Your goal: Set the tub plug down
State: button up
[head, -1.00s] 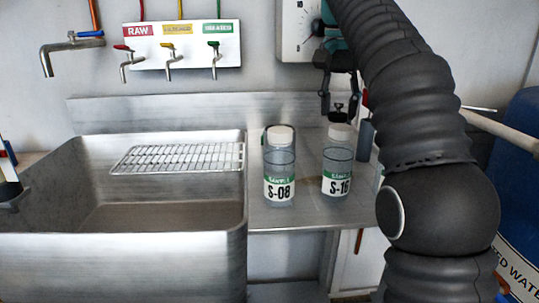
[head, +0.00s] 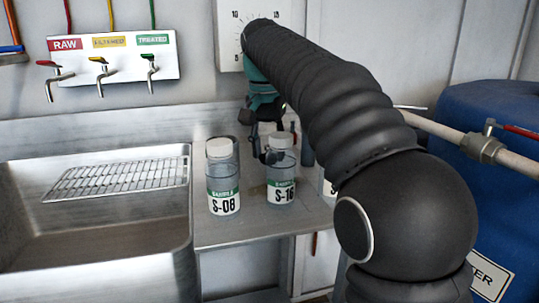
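My gripper (head: 266,146) points down over the steel counter, just behind and left of the bottle S-16 (head: 281,180). A dark piece at its fingertips looks like the tub plug (head: 271,157). I cannot tell whether the plug touches the counter.
The bottle S-08 (head: 222,180) stands to the left on the steel counter (head: 240,229). Another labelled bottle is partly hidden by my arm. A steel sink (head: 95,225) with a wire rack (head: 120,178) is at left. A blue drum (head: 500,180) stands at right.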

aim_at(267, 149)
jog(key=shift+f, duration=0.85)
jog(key=shift+f, duration=0.2)
jog(key=o, duration=1)
jog(key=shift+s+a+r, duration=0.1)
jog(key=shift+s+r, duration=0.1)
jog(key=shift+r, duration=1.8)
jog(key=shift+s+a+r, duration=0.1)
jog(key=shift+s+r, duration=0.1)
jog(key=shift+r, duration=1.75)
